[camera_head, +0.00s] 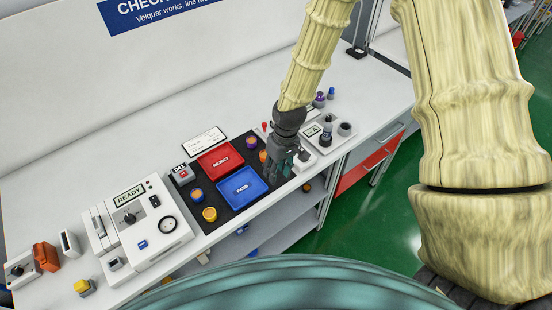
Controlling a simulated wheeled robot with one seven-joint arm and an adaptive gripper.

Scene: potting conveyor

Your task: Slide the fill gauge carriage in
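I cannot tell for certain which part is the fill gauge carriage. A small white instrument (340,141) with a display and dark round parts stands just right of my gripper (279,174). A larger white machine (152,237) with a READY display, a knob and a round black-rimmed opening stands at the left. My gripper points down over the right edge of the black mat, beside the blue PASS tray (240,188). Its fingers are small and dark here; I cannot tell whether they are open or touch anything. They hide part of the mat and the small instrument's left side.
A red REJECT tray (220,160) lies behind the blue tray. Orange, yellow and purple-topped pieces stand around them on the black mat (226,212). A white card (204,140) lies behind. An orange object (46,256) stands far left. The bench's back strip is clear.

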